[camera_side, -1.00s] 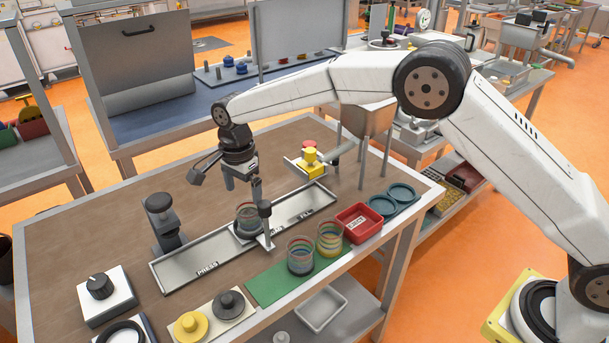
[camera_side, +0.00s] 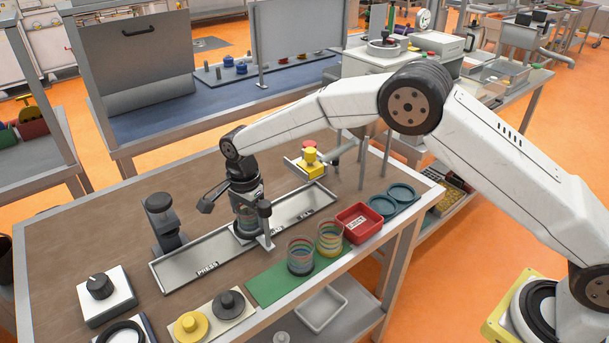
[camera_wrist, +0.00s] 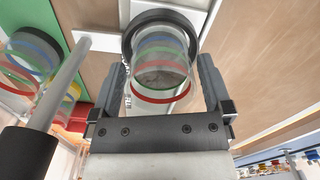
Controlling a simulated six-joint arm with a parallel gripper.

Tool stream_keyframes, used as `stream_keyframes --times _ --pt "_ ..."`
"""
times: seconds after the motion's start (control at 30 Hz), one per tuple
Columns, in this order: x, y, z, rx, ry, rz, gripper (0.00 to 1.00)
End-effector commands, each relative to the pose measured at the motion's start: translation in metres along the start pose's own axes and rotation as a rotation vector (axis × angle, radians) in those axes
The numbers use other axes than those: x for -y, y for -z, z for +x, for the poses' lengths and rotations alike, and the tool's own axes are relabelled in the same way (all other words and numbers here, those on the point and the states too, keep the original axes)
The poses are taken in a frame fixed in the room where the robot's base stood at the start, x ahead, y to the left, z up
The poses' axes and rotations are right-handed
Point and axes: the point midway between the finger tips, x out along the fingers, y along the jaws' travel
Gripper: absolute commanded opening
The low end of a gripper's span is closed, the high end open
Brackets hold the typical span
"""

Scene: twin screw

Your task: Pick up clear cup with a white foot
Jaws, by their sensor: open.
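A clear cup with coloured bands (camera_side: 246,222) stands on the long pale tray (camera_side: 185,273) beside a grey post. In the wrist view the cup (camera_wrist: 158,82) lies between the two fingers of my gripper (camera_wrist: 164,92), with a red band nearest. My gripper (camera_side: 246,196) is open and low over the cup, its fingers either side of it. A dark ring (camera_wrist: 131,37) surrounds the cup's far end in the wrist view. I cannot make out a white foot on this cup.
Two more clear banded cups (camera_side: 300,262) (camera_side: 329,240) stand on the green mat (camera_side: 268,290). A red bin (camera_side: 358,222) is to their right. The grey post (camera_side: 265,228) stands close to the gripper. A black-topped press (camera_side: 160,215) is to the left.

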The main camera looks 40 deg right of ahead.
Motion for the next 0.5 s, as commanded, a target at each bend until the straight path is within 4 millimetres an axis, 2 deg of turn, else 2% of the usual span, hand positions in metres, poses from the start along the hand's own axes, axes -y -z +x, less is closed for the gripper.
stream_keyframes --times 0.13,0.5 --pt "0.0000 -0.0001 0.0070 0.000 0.000 0.000 1.00" --pt "0.0001 -0.0002 0.0070 0.000 0.001 0.000 1.00"
